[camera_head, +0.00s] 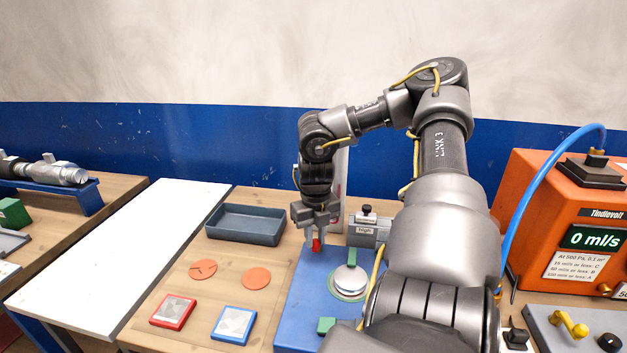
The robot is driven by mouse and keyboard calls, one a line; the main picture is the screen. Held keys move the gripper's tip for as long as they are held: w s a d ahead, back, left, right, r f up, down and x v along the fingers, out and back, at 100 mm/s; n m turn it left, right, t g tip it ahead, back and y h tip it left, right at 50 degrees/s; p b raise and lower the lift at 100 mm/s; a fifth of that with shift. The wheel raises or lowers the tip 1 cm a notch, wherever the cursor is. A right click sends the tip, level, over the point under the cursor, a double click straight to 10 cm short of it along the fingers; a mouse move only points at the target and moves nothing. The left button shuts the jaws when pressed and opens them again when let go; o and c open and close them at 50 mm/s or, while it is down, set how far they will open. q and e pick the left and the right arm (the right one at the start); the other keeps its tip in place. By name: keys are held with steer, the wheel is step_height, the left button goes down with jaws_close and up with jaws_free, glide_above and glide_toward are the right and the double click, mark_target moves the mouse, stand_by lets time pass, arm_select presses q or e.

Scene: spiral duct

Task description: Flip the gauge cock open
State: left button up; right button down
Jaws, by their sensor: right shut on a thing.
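My right gripper (316,236) points down over the blue base plate (295,310), in front of the upright part behind it. It is shut on a small red piece (316,244), which looks like the cock's lever. The fingers and arm hide most of it, so I cannot tell which way the lever is turned. A grey block with a white label and a black knob (367,229) stands just right of the gripper. My left gripper is not in view.
A dark grey tray (245,238) lies left of the gripper. Orange discs (256,278), a red-framed pad (173,310) and a blue-framed pad (234,325) lie in front. A round silver part (350,280) sits on the plate. An orange meter box (560,220) with a blue hose (532,190) stands right.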

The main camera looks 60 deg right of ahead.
mark_target(316, 240)
steer(key=shift+r, duration=0.1)
stand_by(0.4)
steer(key=c, duration=1.3)
jaws_free()
steer(key=shift+o, duration=0.2)
step_height(316, 240, up, 11)
steer(key=b, duration=0.1)
steer(key=shift+b, duration=0.4)
